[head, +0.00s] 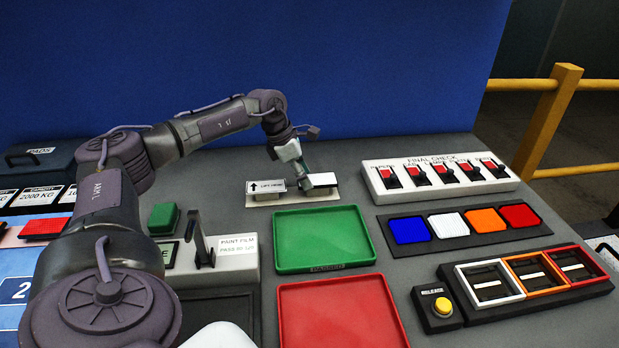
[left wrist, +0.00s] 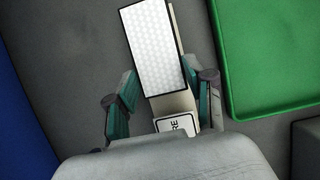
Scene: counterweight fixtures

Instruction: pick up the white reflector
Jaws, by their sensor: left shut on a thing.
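A white reflector (head: 319,180) with a honeycomb face and dark edge is at the right part of the pale fixture plate (head: 322,197). It fills the upper middle of the left wrist view (left wrist: 153,45). My left gripper (head: 303,179) reaches down to it and is shut on it, with a green finger on each side in the left wrist view (left wrist: 165,92). I cannot tell whether the reflector touches the plate. A "lift here" label block (head: 266,187) stands just left of the gripper. My right gripper is not in view.
An empty green tray (head: 322,240) and red tray (head: 342,315) lie in front. At right are a switch panel (head: 437,173), a row of coloured squares including a white one (head: 448,225), and framed slots (head: 490,284). A blue wall (head: 400,70) stands behind.

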